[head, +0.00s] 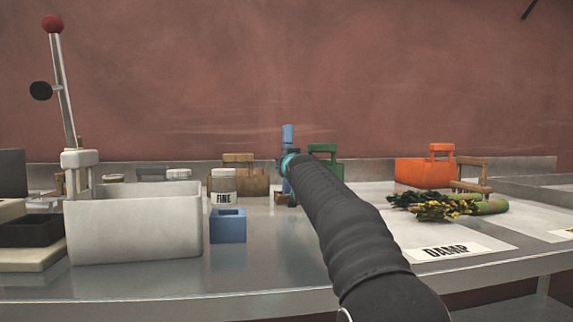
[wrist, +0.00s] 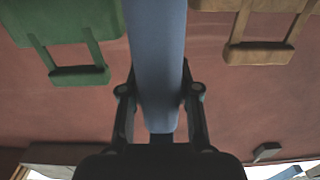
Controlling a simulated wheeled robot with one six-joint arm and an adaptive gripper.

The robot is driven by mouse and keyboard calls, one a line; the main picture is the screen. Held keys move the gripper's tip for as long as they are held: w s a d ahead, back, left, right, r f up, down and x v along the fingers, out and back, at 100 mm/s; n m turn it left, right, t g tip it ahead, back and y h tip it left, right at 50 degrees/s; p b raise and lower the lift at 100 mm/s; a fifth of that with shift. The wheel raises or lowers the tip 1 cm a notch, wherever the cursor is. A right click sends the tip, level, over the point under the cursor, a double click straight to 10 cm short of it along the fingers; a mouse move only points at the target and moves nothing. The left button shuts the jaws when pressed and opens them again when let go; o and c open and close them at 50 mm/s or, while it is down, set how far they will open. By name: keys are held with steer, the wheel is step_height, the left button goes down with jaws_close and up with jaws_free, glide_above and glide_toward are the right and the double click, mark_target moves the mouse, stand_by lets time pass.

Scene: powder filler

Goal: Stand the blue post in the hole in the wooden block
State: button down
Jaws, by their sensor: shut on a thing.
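My gripper (wrist: 157,110) is shut on the blue post (wrist: 157,60). In the wrist view the post runs between the fingers and out of the top edge. In the head view the post (head: 288,134) looks upright, its top above the gripper, which is mostly hidden behind my arm. A small brown wooden piece (head: 281,201) shows low beside my arm, below the post; it may be the block. Its hole is not visible, and I cannot tell whether the post's lower end touches it.
A white bin (head: 135,230), a blue box (head: 228,226) and a FINE jar (head: 223,184) stand left. A brown handled box (head: 240,180) and green handled box (head: 325,160) stand behind. An orange box (head: 425,172) and plant bundle (head: 450,206) lie right, near a DAMP label (head: 447,251).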

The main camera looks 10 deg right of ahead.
steer(key=c, duration=0.8)
jaws_free()
steer(key=shift+o, duration=0.2)
steer(key=shift+s, duration=0.1)
